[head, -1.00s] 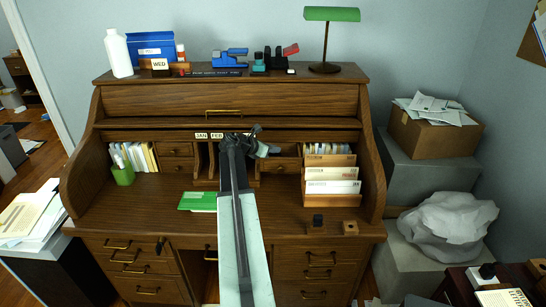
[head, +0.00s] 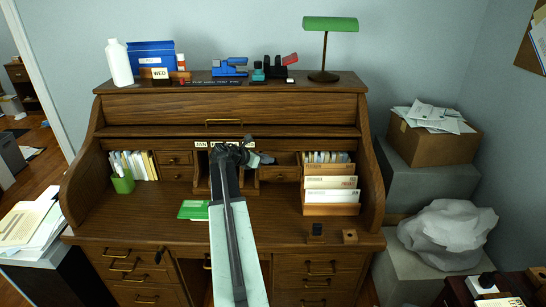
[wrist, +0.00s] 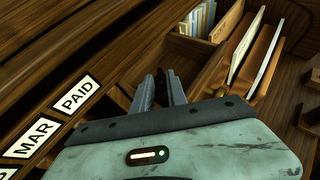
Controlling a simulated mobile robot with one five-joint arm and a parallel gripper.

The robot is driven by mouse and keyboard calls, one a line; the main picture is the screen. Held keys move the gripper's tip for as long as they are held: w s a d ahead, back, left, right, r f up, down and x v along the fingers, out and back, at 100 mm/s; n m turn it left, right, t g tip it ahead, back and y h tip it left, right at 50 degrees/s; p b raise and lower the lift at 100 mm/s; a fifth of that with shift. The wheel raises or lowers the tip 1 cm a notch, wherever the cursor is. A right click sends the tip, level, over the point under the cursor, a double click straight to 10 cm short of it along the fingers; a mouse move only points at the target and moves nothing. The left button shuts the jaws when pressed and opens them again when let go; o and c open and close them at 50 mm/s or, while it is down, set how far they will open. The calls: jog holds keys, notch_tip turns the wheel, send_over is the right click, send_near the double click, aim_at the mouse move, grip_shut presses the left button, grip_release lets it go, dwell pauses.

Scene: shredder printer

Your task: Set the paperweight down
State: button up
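My gripper (head: 246,152) is at the desk's back, in front of the row of pigeonholes under the label strip. In the wrist view its two fingers (wrist: 162,92) stand slightly apart, with a narrow dark shape between them. I cannot tell whether that is a held object or the shadowed compartment behind. No paperweight can be made out for certain. A small dark block (head: 316,230) and a small wooden block (head: 350,237) stand at the desktop's front right, away from my gripper.
The wooden roll-top desk (head: 150,215) holds a green cup (head: 122,182) at left, a green pad (head: 193,209) in the middle and a letter sorter (head: 331,209) at right. A lamp (head: 330,24) stands on top. Desktop left of the pad is clear.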

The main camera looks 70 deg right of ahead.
jog(key=p+v, duration=0.2)
jog(key=v, duration=0.5)
jog(key=shift+a+r+p, duration=0.2)
jog(key=shift+a+p, duration=0.15)
jog(key=shift+w, duration=0.2)
jog(key=w+a+f+m+t+y, duration=0.1)
jog(key=w+a+f+m, duration=0.15)
jog(key=w+a, duration=0.55)
jog(key=w+a+f+m+t+y, duration=0.2)
jog(key=w+a+f, duration=0.15)
jog(key=a, duration=0.85)
jog(key=w+a+f+m+t+y, duration=0.1)
jog(key=w+a+f+m, duration=0.1)
jog(key=w+a, duration=0.6)
jog(key=a+f+m+y, duration=0.2)
jog(key=a+m+y, duration=0.1)
jog(key=a, duration=1.7)
jog(key=a+f+m+y, duration=0.2)
jog(key=a+m+y, duration=0.2)
jog(key=a, duration=1.6)
jog(key=shift+s+a+f+t, duration=0.2)
jog(key=shift+s+a+t, duration=0.05)
jog(key=shift+a+t, duration=0.15)
jog(key=shift+d, duration=0.1)
